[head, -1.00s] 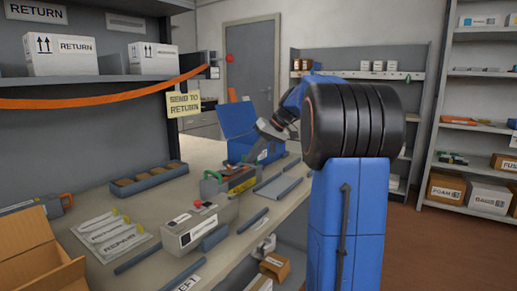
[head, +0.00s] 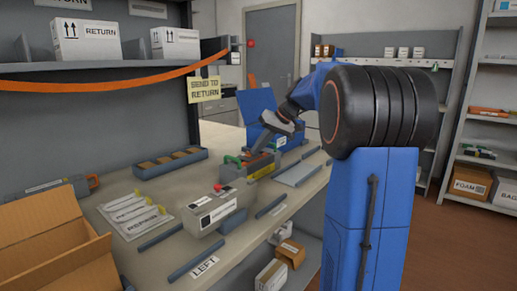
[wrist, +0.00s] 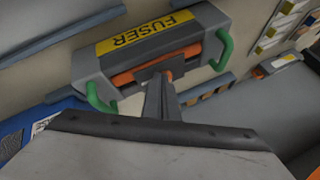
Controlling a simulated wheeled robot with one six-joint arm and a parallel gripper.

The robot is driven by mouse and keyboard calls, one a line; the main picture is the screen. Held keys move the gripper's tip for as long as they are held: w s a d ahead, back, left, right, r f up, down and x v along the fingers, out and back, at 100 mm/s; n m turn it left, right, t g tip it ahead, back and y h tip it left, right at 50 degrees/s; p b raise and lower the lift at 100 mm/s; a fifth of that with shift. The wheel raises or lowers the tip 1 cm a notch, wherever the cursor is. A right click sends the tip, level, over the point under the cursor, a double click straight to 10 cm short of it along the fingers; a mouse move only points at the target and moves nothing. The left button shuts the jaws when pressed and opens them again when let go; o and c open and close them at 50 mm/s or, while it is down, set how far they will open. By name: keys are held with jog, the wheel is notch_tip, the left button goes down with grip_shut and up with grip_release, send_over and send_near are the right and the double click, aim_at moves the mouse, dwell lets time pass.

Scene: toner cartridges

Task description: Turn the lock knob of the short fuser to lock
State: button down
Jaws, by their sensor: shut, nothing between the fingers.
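The fuser (head: 240,169) is a grey block on the bench, with a yellow strip. In the wrist view the fuser (wrist: 150,47) shows its yellow FUSER label, an orange bar along its near side and a green lever at each end. My gripper (wrist: 164,82) is shut and empty, its fingers pointing at the middle of the orange bar. They cover part of it, and I cannot tell whether they touch. In the head view my gripper (head: 262,148) is just above and right of the fuser. I cannot make out a separate lock knob; the fingers may hide it.
A grey box with a red button (head: 213,209) stands in front of the fuser. A blue bin (head: 258,107) is behind it. A slotted tray (head: 169,163), REPAIR sheets (head: 133,213) and an open carton (head: 50,240) lie to the left. Dark strips lie along the bench edge.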

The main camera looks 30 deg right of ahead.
aim_at(249, 154)
jog(key=shift+a, duration=0.1)
jog(key=shift+s+a+m+t+h, duration=0.15)
jog(key=shift+a+m+t+h, duration=0.4)
jog(key=shift+m, duration=0.65)
jog(key=m+h, duration=0.1)
jog(key=a+m+h, duration=0.1)
jog(key=m, duration=0.1)
jog(key=shift+s+t, duration=0.15)
jog(key=shift+t, duration=0.1)
jog(key=m+h, duration=0.1)
jog(key=m, duration=0.1)
jog(key=a+m+h, duration=0.1)
jog(key=shift+m, duration=0.4)
jog(key=shift+a, duration=0.3)
